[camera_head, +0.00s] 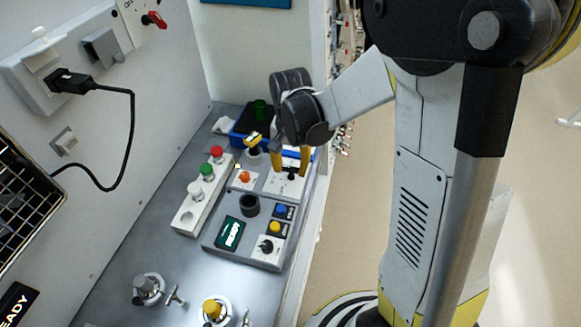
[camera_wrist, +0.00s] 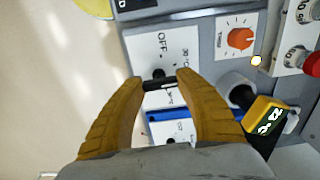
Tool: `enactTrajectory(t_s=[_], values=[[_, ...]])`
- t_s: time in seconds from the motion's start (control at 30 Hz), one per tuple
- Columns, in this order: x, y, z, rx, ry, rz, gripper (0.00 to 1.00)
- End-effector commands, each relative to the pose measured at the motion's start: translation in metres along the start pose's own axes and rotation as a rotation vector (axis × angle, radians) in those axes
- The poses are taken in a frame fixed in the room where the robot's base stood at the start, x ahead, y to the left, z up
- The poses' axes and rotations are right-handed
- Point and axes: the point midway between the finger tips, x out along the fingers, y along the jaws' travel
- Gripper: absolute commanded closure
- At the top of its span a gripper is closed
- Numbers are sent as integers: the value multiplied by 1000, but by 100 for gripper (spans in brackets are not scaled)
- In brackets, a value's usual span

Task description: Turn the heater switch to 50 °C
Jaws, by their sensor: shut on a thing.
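The heater switch is a small black knob (camera_wrist: 158,75) on a white plate (camera_wrist: 148,50) in the wrist view. The plate carries an "OFF" mark and temperature marks that are hard to read. My gripper (camera_wrist: 162,83) has its yellow fingers on either side of the knob, with the tips closed on it. The fingertips hide part of the knob, and I cannot tell which mark it points to. In the head view my gripper (camera_head: 290,164) reaches down over the white plate (camera_head: 272,188) at the back of the grey panel.
An orange timer dial (camera_wrist: 239,38) sits beside the plate. A yellow device with a small display (camera_wrist: 266,118) stands close to one finger. A white strip with red, green and white buttons (camera_head: 195,198) lies left of the panel (camera_head: 216,247). A blue tray (camera_head: 238,137) is behind.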

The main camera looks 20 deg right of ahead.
Motion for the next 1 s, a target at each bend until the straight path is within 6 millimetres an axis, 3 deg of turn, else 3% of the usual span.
enactTrajectory(t_s=[0.57, 0.6, 0.63, 1.0], values=[[0, 0, 0, 34, -1, 1, 88], [0, 0, 0, 34, -1, 1, 46], [0, 0, 0, 34, -1, 1, 37], [-3, 0, 0, 34, -1, 0, 35]])
